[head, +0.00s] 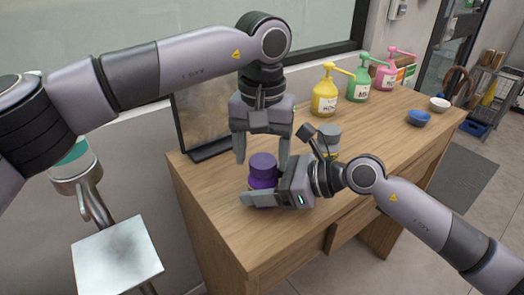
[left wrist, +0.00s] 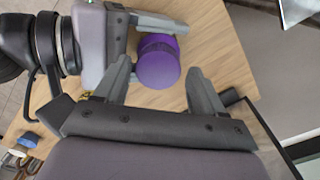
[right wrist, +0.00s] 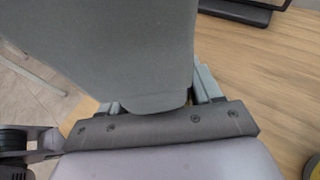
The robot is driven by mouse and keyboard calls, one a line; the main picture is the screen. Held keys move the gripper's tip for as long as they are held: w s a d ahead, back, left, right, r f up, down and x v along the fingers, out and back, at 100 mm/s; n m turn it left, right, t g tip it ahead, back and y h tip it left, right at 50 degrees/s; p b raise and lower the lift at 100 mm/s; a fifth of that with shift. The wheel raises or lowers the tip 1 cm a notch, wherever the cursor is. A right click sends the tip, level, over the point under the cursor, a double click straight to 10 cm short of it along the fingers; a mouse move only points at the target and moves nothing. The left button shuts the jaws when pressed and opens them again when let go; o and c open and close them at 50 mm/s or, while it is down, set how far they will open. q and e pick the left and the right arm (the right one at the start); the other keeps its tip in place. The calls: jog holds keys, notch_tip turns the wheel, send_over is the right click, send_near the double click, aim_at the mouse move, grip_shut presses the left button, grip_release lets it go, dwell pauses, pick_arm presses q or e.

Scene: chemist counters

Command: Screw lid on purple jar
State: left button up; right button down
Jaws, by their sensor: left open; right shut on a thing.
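The purple jar (head: 263,185) is upright over the near left part of the wooden counter. A dark purple lid (head: 263,161) sits on its top; I cannot tell how tightly. The lid's round top also shows in the left wrist view (left wrist: 158,70). My right gripper (head: 256,196) is shut around the jar's lower body from the right. My left gripper (head: 262,160) points down from above, open, with its fingers on either side of the lid and apart from it. In the right wrist view a large grey shape hides the jar; the right fingers (right wrist: 158,95) show only partly.
A grey-lidded jar (head: 329,138) stands behind my right gripper. Yellow (head: 325,97), green (head: 359,85) and pink (head: 387,75) pump bottles stand along the back. A dark-framed panel (head: 203,115) stands behind my left gripper.

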pick_arm(q)
jog(key=shift+s+d+r, duration=0.1)
jog(key=shift+r, duration=1.05)
jog(key=shift+d+r, duration=0.1)
jog(key=shift+r, duration=1)
jog(key=shift+c, duration=1.4)
jog(key=n, duration=0.4)
jog(key=shift+a+r, duration=0.1)
jog(key=n, duration=0.3)
jog(key=shift+r, duration=0.1)
jog(key=n, duration=0.6)
jog(key=shift+r+n, duration=0.2)
jog(key=shift+n, duration=0.1)
jog(key=n, duration=0.6)
jog(key=shift+r, duration=0.25)
jog(key=n, duration=0.6)
jog(key=shift+r, duration=0.2)
jog(key=n, duration=0.6)
jog(key=shift+r, duration=0.2)
jog(key=n, duration=0.4)
jog(key=shift+r+n, duration=0.15)
jog(key=shift+n, duration=0.25)
jog(key=n, duration=0.4)
jog(key=shift+r+n, duration=0.2)
jog(key=shift+n, duration=0.1)
jog(key=n, duration=0.5)
jog(key=shift+r, duration=0.15)
